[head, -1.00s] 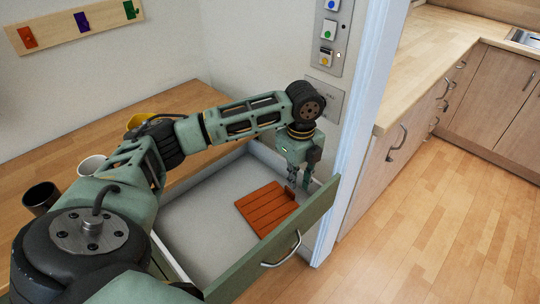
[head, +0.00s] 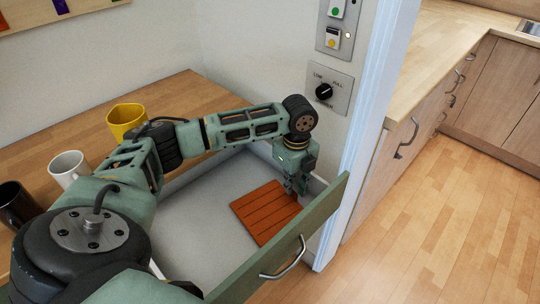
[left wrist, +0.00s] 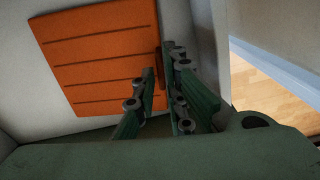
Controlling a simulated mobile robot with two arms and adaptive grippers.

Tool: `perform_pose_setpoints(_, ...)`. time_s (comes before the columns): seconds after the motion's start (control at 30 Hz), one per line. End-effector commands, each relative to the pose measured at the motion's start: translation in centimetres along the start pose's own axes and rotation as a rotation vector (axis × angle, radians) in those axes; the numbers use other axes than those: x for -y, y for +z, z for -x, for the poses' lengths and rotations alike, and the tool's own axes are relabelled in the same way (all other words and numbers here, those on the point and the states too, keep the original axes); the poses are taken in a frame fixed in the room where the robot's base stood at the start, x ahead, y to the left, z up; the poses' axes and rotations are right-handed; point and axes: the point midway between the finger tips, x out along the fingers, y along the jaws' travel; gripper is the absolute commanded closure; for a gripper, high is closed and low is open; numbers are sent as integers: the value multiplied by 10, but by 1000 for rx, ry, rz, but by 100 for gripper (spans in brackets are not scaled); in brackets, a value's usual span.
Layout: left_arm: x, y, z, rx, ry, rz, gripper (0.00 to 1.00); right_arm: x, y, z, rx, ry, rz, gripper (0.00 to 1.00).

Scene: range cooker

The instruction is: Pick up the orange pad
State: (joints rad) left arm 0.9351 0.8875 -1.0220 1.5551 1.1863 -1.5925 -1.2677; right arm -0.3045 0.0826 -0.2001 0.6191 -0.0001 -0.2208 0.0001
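The orange pad (head: 267,212) is a flat, grooved square lying on the floor of the open drawer (head: 192,228), near its front right corner. In the left wrist view the pad (left wrist: 100,58) fills the upper left, with a small dark upright tab at its right edge. My left gripper (head: 297,186) points down at that edge. In the left wrist view its two fingers (left wrist: 160,66) stand a narrow gap apart, one on each side of the tab; firm contact does not show. My right gripper is not in view.
The green drawer front (head: 318,230) with its metal handle rises close beside the gripper. A wall panel with a black dial (head: 324,91) is behind. A yellow mug (head: 126,120), a white mug (head: 69,168) and a black cup (head: 17,204) stand on the wooden counter at left.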

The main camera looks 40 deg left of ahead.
Motion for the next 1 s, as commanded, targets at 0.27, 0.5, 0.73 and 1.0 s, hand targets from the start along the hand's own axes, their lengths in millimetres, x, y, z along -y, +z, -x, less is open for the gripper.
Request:
perform_pose_setpoints(0.27,0,0,-27,1,0,0,89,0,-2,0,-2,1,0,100)
perform_pose_setpoints(0.5,0,0,-27,1,-1,0,94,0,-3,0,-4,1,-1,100)
perform_pose_setpoints(0.73,0,0,-26,1,-1,0,100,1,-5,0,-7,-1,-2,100)
perform_pose_setpoints(1.0,0,0,-26,1,-1,0,100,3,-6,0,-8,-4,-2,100)
